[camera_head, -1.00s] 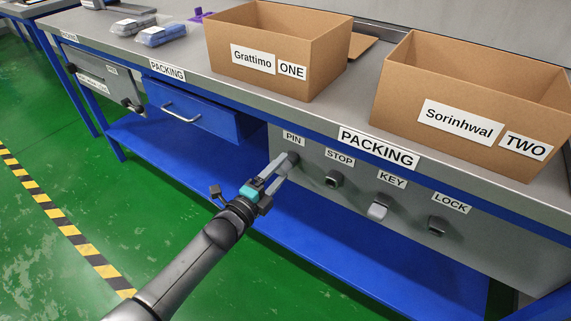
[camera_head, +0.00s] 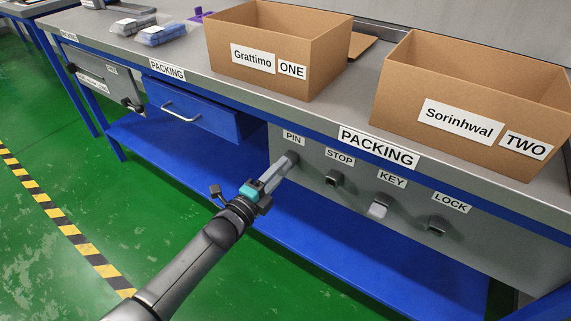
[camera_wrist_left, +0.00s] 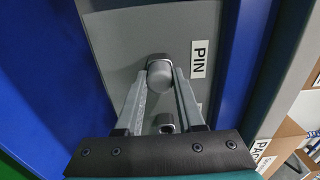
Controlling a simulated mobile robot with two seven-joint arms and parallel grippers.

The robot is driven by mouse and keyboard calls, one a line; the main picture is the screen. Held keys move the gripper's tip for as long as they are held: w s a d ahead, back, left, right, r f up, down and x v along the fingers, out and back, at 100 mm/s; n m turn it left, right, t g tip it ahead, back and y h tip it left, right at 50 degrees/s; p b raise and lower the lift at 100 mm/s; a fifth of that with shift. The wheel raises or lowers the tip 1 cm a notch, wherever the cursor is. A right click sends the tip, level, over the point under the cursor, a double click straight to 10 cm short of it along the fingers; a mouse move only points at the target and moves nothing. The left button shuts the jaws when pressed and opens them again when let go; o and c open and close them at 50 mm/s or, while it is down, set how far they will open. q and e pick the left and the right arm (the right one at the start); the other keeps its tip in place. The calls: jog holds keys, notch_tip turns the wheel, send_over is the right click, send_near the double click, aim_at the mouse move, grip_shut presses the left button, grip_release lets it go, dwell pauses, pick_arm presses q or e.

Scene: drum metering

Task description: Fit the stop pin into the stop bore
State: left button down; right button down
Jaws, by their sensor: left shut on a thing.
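The stop pin shows in the wrist view as a grey rounded knob (camera_wrist_left: 160,74) on the panel, beside the PIN label. My left gripper (camera_head: 288,161) reaches the panel just below the PIN label in the head view. Its two fingers are shut on the pin, one on each side, and hide most of it there. The stop bore fitting (camera_head: 333,179), a dark square-edged piece, sits below the STOP label, right of my gripper. A similar dark fitting (camera_wrist_left: 165,123) shows between my fingers in the wrist view. My right gripper is in neither view.
A key fitting (camera_head: 378,209) and a lock fitting (camera_head: 437,227) stick out of the panel farther right. An open blue drawer (camera_head: 200,112) juts out at left. Cardboard boxes (camera_head: 240,82) stand on the bench above. A blue lower shelf (camera_head: 330,240) runs below.

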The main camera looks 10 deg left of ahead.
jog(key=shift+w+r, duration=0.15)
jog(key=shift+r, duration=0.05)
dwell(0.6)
